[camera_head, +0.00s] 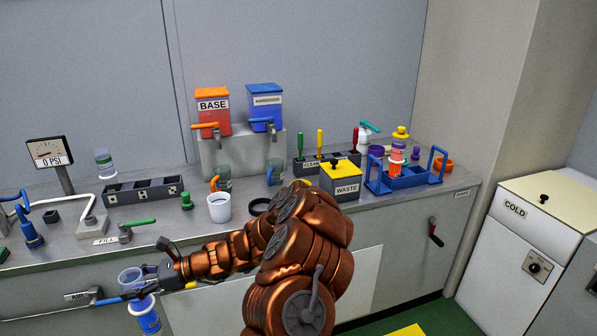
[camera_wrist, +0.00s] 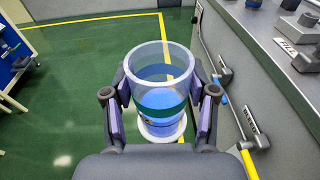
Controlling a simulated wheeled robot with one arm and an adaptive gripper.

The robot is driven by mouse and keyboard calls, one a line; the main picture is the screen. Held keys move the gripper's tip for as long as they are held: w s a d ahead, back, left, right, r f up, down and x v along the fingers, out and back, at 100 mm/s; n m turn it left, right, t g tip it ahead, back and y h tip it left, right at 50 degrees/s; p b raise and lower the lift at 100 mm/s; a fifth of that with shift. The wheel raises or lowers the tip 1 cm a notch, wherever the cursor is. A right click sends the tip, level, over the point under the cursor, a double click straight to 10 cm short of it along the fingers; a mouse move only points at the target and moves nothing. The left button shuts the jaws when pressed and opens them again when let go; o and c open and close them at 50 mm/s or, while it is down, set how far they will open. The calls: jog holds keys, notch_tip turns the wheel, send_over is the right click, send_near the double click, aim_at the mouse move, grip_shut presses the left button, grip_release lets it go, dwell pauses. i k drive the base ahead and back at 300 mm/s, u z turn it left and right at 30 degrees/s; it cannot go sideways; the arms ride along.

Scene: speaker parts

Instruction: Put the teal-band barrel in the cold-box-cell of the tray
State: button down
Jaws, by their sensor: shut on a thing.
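The teal-band barrel (camera_wrist: 163,82) is a clear cylinder with blue contents, a teal band and a pale lower end. It stands roughly upright between the fingers of my gripper (camera_wrist: 160,105), which is shut on it, out in front of the counter and over the floor. In the head view the barrel (camera_head: 145,312) hangs at the lower left, partly covered by my gripper (camera_head: 148,287). The blue tray (camera_head: 403,183) with raised handles stands at the right end of the counter. An orange barrel with a yellow top (camera_head: 398,150) stands in it. I cannot tell its cells apart.
The yellow-lidded WASTE box (camera_head: 341,182) stands left of the tray. A white cup (camera_head: 219,208), a dark rack (camera_head: 143,191) and the FILL station (camera_head: 105,229) stand on the counter. A white COLD box (camera_head: 535,228) stands on the floor at right.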

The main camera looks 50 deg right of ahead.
aim_at(415, 180)
jog(key=z, duration=0.5)
jog(key=i, duration=0.35)
jog(key=z, duration=1.6)
